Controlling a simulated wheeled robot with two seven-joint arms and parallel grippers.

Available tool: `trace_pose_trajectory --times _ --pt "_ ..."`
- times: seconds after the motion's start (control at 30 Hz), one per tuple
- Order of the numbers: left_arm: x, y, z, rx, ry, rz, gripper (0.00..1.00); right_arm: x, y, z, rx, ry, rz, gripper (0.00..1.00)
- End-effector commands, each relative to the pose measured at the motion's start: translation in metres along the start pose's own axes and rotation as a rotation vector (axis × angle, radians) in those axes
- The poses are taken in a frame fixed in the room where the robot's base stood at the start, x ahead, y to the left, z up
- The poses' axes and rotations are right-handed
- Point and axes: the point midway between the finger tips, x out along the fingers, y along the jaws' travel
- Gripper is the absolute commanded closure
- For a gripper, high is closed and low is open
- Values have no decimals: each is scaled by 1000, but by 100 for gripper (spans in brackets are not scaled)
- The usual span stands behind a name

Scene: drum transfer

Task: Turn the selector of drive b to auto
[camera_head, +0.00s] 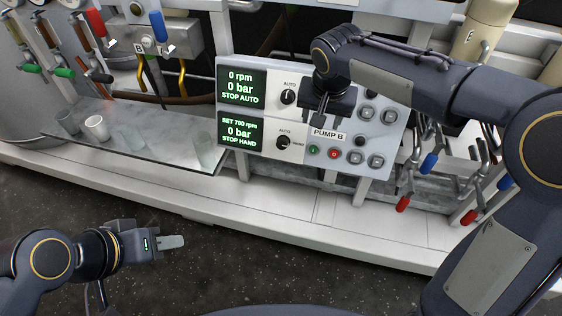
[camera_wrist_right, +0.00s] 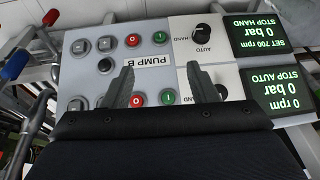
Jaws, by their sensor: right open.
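The grey-and-white drive panel (camera_head: 350,110) has two rows. The lower row, by the PUMP B label (camera_head: 328,134), has a black selector (camera_head: 284,142) between AUTO and HAND marks, and its display (camera_head: 240,134) reads STOP HAND. This selector also shows in the right wrist view (camera_wrist_right: 203,32), upside down. The upper selector (camera_head: 289,97) has a display (camera_head: 240,87) reading STOP AUTO. My right gripper (camera_wrist_right: 160,85) is open and empty in front of the panel, one finger beside the upper selector in the picture. My left gripper (camera_head: 170,242) is low at left, away from the panel; its jaw gap is unclear.
Push buttons (camera_head: 334,153) fill the panel's right part. A glass shelf (camera_head: 150,150) with cups (camera_head: 97,127) is at left. Levers with red and blue grips (camera_head: 403,204) hang at right. The dark floor in front is clear.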

Motion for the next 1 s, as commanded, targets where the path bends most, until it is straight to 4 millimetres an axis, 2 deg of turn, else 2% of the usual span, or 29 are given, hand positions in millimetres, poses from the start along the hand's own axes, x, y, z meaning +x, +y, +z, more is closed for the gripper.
trace_pose_trajectory --times 0.03,0.1,0.2,0.3,0.4,0.57,0.9,1.0 --pt "24 -11 12 0 0 0 64 41 -26 3 -6 10 26 47" --pt "35 -16 18 0 0 0 64 68 -52 1 5 34 56 47" --pt "46 -21 23 0 0 0 64 95 -81 1 20 65 85 47" --pt "50 -23 25 0 0 0 64 108 -98 2 30 84 100 47" --pt "51 -23 26 0 0 0 64 114 -103 2 35 92 105 47" --pt "54 -25 27 0 1 0 64 126 -101 0 37 90 107 47" --pt "67 -30 34 0 0 0 64 178 -95 -3 35 88 106 47" --pt "68 -31 34 0 0 0 64 186 -94 -5 35 90 105 47"
